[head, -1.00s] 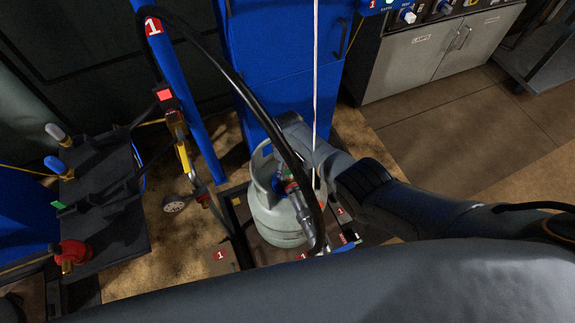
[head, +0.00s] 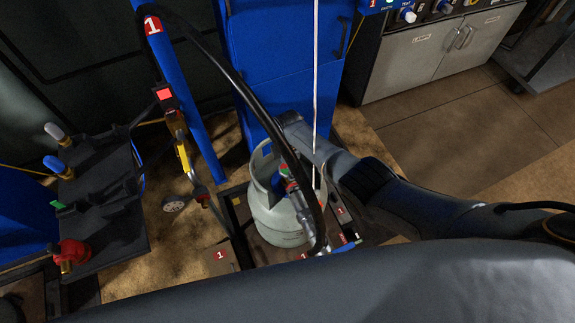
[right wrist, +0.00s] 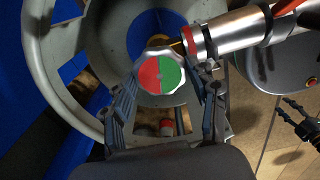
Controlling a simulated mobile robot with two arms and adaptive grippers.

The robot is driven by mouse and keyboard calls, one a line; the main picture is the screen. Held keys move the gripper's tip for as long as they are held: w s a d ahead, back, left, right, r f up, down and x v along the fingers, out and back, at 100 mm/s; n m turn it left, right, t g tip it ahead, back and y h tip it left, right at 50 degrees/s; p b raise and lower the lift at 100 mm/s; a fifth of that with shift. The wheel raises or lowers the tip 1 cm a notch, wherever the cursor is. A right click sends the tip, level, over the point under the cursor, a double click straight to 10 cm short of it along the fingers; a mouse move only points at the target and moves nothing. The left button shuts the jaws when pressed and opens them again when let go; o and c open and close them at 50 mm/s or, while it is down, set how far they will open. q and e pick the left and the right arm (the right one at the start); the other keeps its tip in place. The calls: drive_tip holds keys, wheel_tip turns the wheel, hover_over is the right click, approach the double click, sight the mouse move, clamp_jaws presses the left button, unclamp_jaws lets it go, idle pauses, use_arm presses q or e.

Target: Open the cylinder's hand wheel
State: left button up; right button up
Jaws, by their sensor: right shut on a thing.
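The grey gas cylinder (head: 275,225) stands upright on a low platform in the head view, its collar open at the top. In the right wrist view its round collar (right wrist: 35,45) surrounds the valve. The hand wheel (right wrist: 161,73) has a red half and a green half. My right gripper (right wrist: 164,88) has a finger on each side of the wheel and is shut on it. In the head view my right arm (head: 345,165) reaches in from the right; its fingertips are hidden behind the hose and collar.
A black hose (head: 235,80) arches to a metal connector (right wrist: 235,32) beside the wheel. A blue post (head: 185,95) and blue cabinet (head: 280,75) stand behind. A black rack with valves (head: 105,215) is at left. Open floor (head: 470,140) lies to the right.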

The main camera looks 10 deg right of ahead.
sight(287, 168)
drive_tip(key=shift+n, duration=0.6)
drive_tip(key=o, duration=1.2)
drive_tip(key=shift+c, duration=0.2)
wheel_tip(287, 168, up, 12)
idle(0.4)
